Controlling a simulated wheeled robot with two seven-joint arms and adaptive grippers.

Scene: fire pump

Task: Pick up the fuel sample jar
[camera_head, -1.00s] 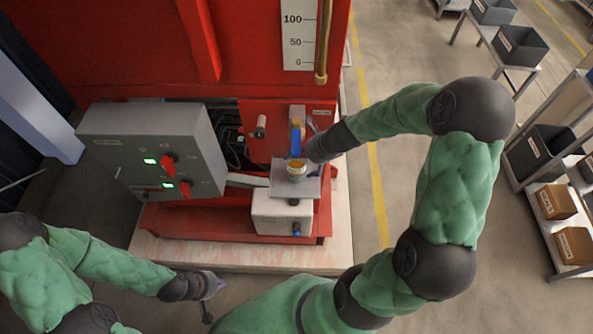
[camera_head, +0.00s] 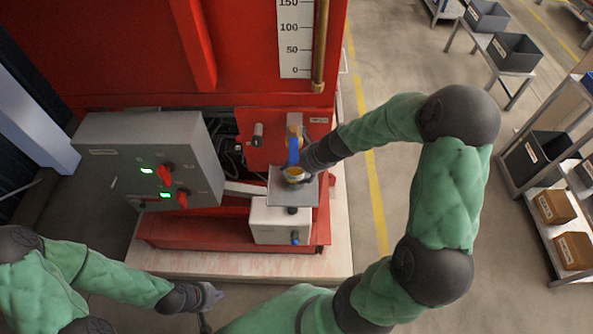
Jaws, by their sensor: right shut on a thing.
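The fuel sample jar (camera_head: 293,175) is a small jar with amber contents on the grey metal plate (camera_head: 283,197) above the white box. My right gripper (camera_head: 299,172) reaches in from the right and is shut on the jar. The gripper hides part of the jar, and I cannot tell whether the jar is clear of the plate. My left gripper (camera_head: 215,297) is low at the bottom left, away from the jar. Its fingers are too small to tell if they are open.
A blue-handled valve (camera_head: 293,148) stands right behind the jar. The grey control box (camera_head: 150,165) with red switches is to the left. The white box (camera_head: 280,222) is below the plate. Shelves with bins (camera_head: 553,205) stand at the far right, with open floor between.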

